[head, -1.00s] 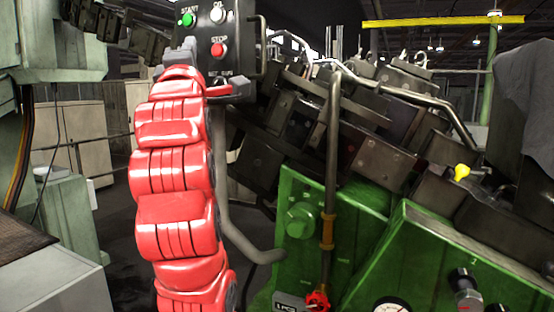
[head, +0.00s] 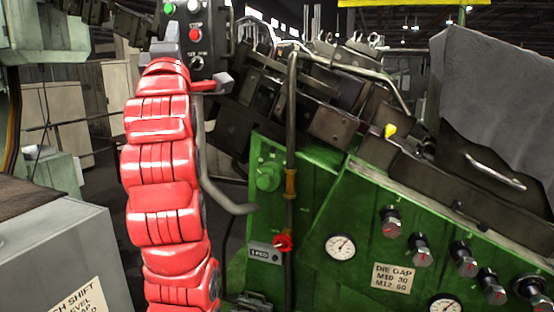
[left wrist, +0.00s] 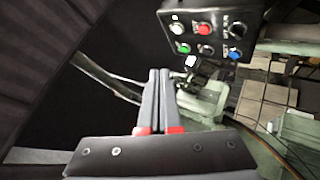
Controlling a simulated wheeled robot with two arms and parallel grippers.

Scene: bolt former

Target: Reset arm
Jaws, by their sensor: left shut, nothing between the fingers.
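My left arm, red, rises through the left part of the head view. My left gripper (head: 166,48) is at its top, small and partly hidden by the arm, in front of the control box (head: 203,42). In the left wrist view the two dark fingers (left wrist: 160,74) with red bases lie together, shut and empty. The control box (left wrist: 210,28) with its coloured buttons is beyond their tips; I see no clear contact. My right gripper is in neither view.
A green machine (head: 325,215) with gauges, knobs and a red valve handle (head: 283,242) fills the right. A bent pipe (head: 291,120) stands before its dark tooling. A grey cabinet (head: 50,255) is at the lower left. Dark floor shows between cabinet and machine.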

